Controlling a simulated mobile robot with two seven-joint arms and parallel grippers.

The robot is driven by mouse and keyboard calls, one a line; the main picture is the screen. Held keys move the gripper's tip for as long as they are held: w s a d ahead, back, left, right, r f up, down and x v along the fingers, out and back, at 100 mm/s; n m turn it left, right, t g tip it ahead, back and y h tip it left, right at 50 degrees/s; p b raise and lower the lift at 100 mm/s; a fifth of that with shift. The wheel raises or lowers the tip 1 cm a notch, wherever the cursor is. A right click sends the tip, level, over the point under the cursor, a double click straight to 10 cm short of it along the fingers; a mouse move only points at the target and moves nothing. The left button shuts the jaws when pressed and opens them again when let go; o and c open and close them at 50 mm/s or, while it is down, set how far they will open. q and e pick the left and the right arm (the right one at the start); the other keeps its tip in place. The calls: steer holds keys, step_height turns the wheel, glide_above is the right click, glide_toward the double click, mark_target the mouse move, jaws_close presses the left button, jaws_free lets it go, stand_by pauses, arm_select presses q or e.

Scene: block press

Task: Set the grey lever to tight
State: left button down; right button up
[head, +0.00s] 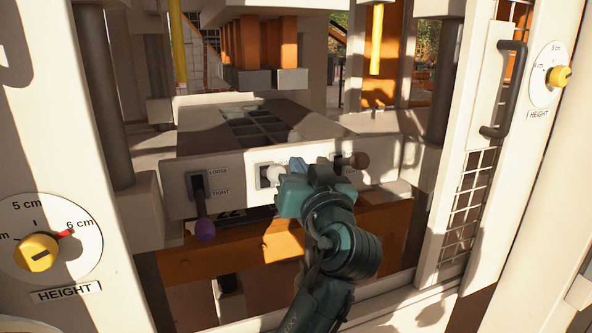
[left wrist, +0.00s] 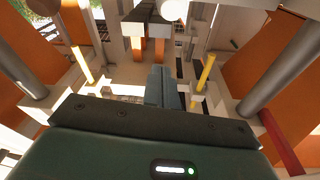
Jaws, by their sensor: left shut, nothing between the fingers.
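A lever with a pale grey-white knob (head: 275,173) sits at the middle of the press's front panel (head: 232,167). My left gripper (head: 290,178) is shut and empty, right beside this knob in the head view. It covers part of that lever and its label, so I cannot tell the lever's setting or whether I touch it. The shut fingers (left wrist: 160,87) also show in the left wrist view. My right gripper is not in view.
A purple-knobbed lever (head: 204,229) on the left points down toward TIGHT. A brown-knobbed lever (head: 358,160) is on the right. An orange beam (head: 215,258) runs below the panel. White posts with height dials (head: 45,245) flank the opening, and a dark handle (head: 513,90) is at right.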

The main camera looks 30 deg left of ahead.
arm_select(q)
steer(key=r, duration=0.2)
glide_above(284, 171)
step_height(284, 171, down, 3)
steer(key=shift+r, duration=0.1)
steer(key=shift+s+f, duration=0.3)
steer(key=shift+f, duration=0.5)
